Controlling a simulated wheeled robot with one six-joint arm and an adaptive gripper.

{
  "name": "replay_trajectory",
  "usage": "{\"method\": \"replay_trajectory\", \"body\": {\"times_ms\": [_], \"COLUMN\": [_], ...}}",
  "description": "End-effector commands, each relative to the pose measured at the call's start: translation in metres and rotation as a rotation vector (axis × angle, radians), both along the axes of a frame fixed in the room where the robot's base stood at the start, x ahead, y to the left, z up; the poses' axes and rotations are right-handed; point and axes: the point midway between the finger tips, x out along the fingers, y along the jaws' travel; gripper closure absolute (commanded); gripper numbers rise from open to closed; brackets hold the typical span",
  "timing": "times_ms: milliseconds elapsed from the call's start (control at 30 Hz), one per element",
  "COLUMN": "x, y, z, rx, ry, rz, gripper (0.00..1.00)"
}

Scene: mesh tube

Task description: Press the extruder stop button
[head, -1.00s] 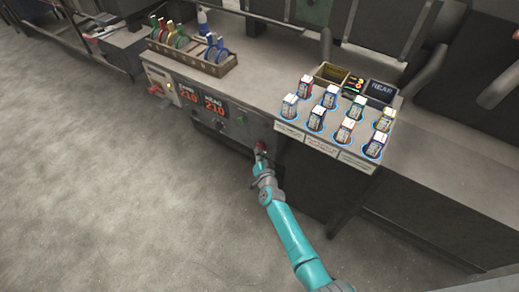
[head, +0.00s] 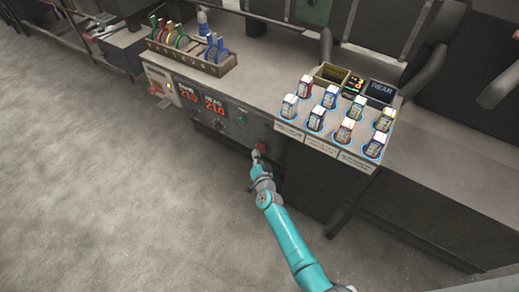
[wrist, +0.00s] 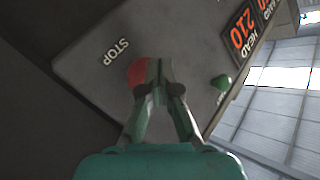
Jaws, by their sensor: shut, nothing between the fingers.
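The red stop button (wrist: 138,72) is on the grey front panel (wrist: 95,75), next to the word STOP. In the wrist view my gripper (wrist: 153,62) is shut and empty, its fingertips overlapping the button's right part. In the head view the red button (head: 262,146) shows just above the tip of my gripper (head: 256,155). A small gap seems to lie between them there; whether the fingertips touch the button, I cannot tell.
A green knob (wrist: 221,82) sits to the right of the button in the wrist view. Red number displays (head: 201,98) are further left on the panel. A rack of coloured spools (head: 190,52) and several small boxes (head: 331,96) stand on the bench top. The floor (head: 120,200) in front is clear.

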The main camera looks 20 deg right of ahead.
Motion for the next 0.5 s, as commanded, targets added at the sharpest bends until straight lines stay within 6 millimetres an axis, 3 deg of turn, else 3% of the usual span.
{"method": "replay_trajectory", "body": {"times_ms": [500], "x": [-0.0041], "y": [0.0057], "z": [-0.0008], "rx": [0.001], "ry": [0.002], "rz": [0.002], "gripper": [1.00]}}
